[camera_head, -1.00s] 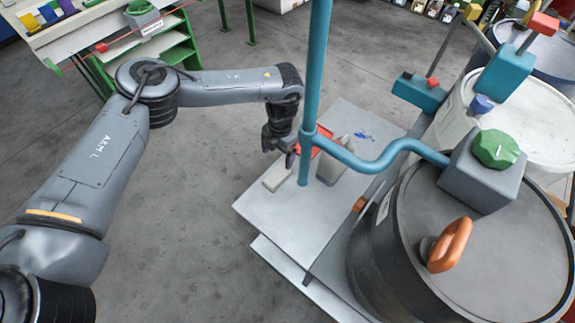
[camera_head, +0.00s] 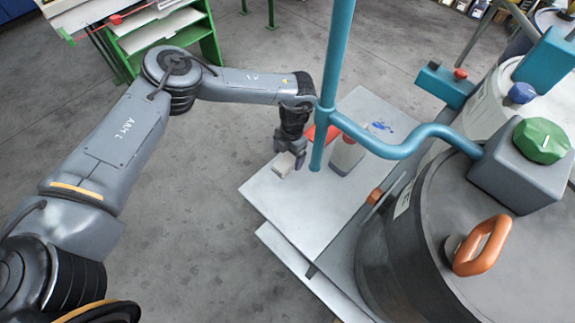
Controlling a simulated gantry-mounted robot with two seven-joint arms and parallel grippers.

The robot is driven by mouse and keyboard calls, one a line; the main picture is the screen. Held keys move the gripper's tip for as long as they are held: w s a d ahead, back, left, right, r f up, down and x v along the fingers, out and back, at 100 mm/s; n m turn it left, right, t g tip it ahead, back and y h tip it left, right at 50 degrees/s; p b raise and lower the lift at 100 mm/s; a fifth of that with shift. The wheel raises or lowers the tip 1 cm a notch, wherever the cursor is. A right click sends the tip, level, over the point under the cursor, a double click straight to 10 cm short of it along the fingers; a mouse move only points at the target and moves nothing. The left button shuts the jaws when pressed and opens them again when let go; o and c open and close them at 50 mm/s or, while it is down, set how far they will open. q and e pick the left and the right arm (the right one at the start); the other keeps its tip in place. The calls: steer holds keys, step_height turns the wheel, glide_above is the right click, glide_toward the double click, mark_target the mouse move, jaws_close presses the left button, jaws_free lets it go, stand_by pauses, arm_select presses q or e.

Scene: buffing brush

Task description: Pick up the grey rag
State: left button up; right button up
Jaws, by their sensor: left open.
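A small light-grey piece (camera_head: 284,164), which looks like the grey rag, lies near the left edge of the pale platform (camera_head: 300,210). My left gripper (camera_head: 292,155) points down right at it and covers part of it. Its jaws are open. Whether the fingers straddle the rag or only hover over it, I cannot tell. My right gripper is not in view.
A teal pipe (camera_head: 333,85) rises just right of my left gripper and bends toward a large grey drum (camera_head: 500,245). Behind the pipe are a red item (camera_head: 318,132) and a grey container (camera_head: 345,155). A green-framed shelf (camera_head: 165,35) stands at the back left.

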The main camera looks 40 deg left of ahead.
mark_target(289, 161)
arm_select(q)
steer(key=shift+s+f+b, duration=0.15)
steer(key=shift+f+b, duration=0.15)
steer(key=shift+f, duration=0.65)
steer(key=shift+r, duration=0.1)
steer(key=shift+c, duration=0.3)
steer(key=c, duration=1.1)
steer(key=shift+r+p, duration=0.45)
steer(key=r+p, duration=0.2)
steer(key=r, duration=0.2)
steer(key=shift+d+p, duration=0.25)
steer(key=shift+p, duration=0.15)
steer(key=s+d+r+p, duration=0.2)
steer(key=d+r+p, duration=0.2)
steer(key=d, duration=0.7)
steer(key=shift+r+p, duration=0.3)
steer(key=shift+r, duration=0.75)
steer(key=shift+s, duration=0.1)
